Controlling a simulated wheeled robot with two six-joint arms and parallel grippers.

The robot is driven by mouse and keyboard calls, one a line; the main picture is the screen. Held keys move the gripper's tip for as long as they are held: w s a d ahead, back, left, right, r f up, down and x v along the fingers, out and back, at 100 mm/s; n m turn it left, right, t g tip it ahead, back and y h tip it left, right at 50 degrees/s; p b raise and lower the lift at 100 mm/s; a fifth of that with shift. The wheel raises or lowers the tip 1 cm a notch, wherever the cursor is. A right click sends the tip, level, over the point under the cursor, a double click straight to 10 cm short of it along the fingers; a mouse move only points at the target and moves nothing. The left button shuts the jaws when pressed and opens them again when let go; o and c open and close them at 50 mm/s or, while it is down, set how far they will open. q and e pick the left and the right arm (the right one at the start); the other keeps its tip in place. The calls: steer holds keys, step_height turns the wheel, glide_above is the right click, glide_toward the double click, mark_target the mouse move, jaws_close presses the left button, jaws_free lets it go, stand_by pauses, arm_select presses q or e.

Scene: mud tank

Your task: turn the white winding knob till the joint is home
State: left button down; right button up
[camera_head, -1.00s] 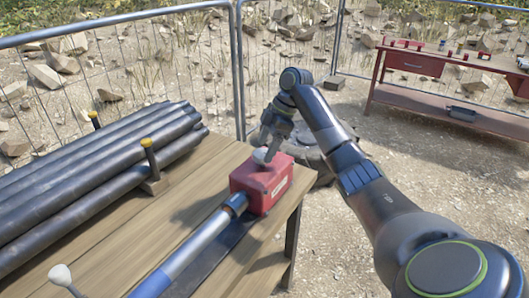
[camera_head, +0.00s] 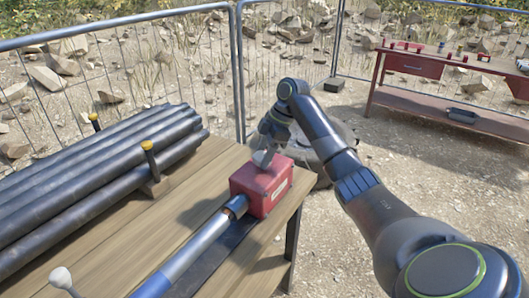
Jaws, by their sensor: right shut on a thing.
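A red box (camera_head: 262,187) sits near the right end of the wooden table. The white winding knob (camera_head: 261,158) is on top of it, mostly covered by my right gripper (camera_head: 263,157). My right gripper comes down from above and is shut on the knob. A pipe (camera_head: 196,248) with a silver middle and a blue near part lies along the table. Its dark collar (camera_head: 235,206) meets the front left face of the red box; I cannot tell if any gap is left there. My left gripper is not in view.
Several dark pipes (camera_head: 95,185) lie stacked on the left of the table, held by yellow-topped posts (camera_head: 148,146). A white ball-ended lever (camera_head: 61,277) stands at the near left. A wire fence (camera_head: 190,75) runs behind. A red workbench (camera_head: 450,90) stands back right.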

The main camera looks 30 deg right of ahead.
steer(key=shift+r+p, duration=0.2)
steer(key=shift+p, duration=0.35)
steer(key=m+p, duration=0.3)
steer(key=p, duration=0.1)
steer(key=m+t+h+p, duration=0.1)
steer(key=m+p, duration=0.1)
steer(key=p, duration=0.3)
steer(key=m+t+h+p, duration=0.1)
steer(key=m+p, duration=0.2)
steer(key=p, duration=0.1)
steer(key=shift+s+a+r+m+p, duration=0.2)
steer(key=shift+a+r+m+p, duration=0.1)
steer(key=shift+p, duration=0.1)
steer(key=m+h+p, duration=0.1)
steer(key=m+p, duration=0.3)
steer(key=p, duration=0.1)
steer(key=m+h+p, duration=0.2)
steer(key=m+p, duration=0.2)
steer(key=p, duration=0.1)
steer(key=shift+a+f+t+h, duration=0.15)
steer(key=shift+t+h, duration=0.15)
steer(key=m+p, duration=0.1)
steer(key=m, duration=0.1)
steer(key=shift+w+f+m+h, duration=0.1)
steer(key=shift+f+m+h, duration=0.05)
steer(key=shift+m+h, duration=0.2)
steer(key=shift+f+m+g+h+p, duration=0.1)
steer(key=shift+m+g+h+p, duration=0.35)
steer(key=shift+m, duration=0.7)
steer(key=o, duration=1)
